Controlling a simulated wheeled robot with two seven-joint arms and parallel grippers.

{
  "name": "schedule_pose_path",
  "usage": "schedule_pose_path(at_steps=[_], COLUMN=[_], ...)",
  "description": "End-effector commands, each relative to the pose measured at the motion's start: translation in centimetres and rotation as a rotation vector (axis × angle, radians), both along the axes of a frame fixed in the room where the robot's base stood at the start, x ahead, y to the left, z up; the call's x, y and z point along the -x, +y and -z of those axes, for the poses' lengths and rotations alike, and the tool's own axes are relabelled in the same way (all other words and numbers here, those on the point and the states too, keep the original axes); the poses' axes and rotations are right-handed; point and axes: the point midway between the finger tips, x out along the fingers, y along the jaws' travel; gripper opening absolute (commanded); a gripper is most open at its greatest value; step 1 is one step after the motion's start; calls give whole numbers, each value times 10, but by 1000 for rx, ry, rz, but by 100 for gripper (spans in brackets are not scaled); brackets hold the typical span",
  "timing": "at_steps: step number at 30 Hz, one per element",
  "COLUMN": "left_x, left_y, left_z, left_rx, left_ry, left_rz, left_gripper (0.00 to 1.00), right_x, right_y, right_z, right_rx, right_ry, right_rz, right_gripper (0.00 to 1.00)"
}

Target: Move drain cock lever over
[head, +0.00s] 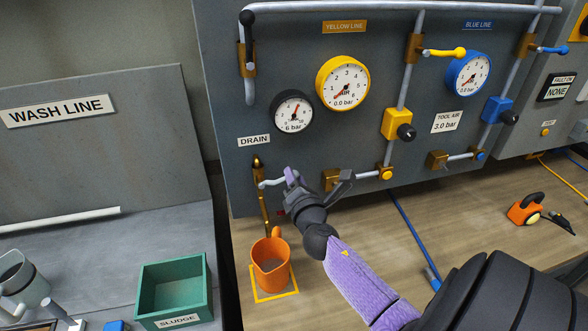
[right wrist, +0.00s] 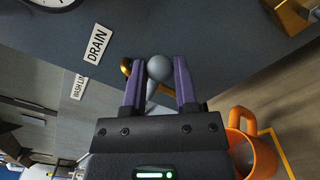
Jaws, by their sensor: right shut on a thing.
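The drain cock (head: 257,164) is a brass fitting on the grey panel under the DRAIN label (head: 254,140). Its pale grey lever (head: 270,183) points sideways to the right, about level. My right gripper (head: 290,179) is at the lever's free end, its purple fingers shut on it. In the right wrist view the lever's round grey knob (right wrist: 159,67) sits between the two fingers, with part of the brass cock (right wrist: 126,68) just left of them. A brass outlet pipe runs down from the cock. My left gripper is not in view.
An orange jug (head: 270,264) stands on a yellow-outlined square below the outlet. A green SLUDGE box (head: 174,288) is to its left. Gauges, pipes and valves cover the panel above. An orange tool (head: 525,209) lies on the bench at the right.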

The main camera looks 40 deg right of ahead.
Motion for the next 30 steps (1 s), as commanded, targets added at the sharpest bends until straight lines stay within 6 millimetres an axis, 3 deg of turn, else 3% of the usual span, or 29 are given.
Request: schedule_pose_path(at_steps=[13, 20, 21, 27, 30], left_x=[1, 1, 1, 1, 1], left_y=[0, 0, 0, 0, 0], left_z=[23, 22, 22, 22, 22], left_rx=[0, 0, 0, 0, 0], left_ry=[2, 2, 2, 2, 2], left_rz=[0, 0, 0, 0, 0], left_gripper=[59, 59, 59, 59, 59], right_x=[1, 2, 2, 1, 1], right_y=[-2, -2, -2, -2, -2], right_z=[23, 23, 23, 23, 22], right_rx=[0, -1, -1, -1, 0], right_ry=[1, 2, 2, 1, 1], right_rz=[-1, -2, -2, -1, -1], right_gripper=[6, 6, 41, 80, 80])
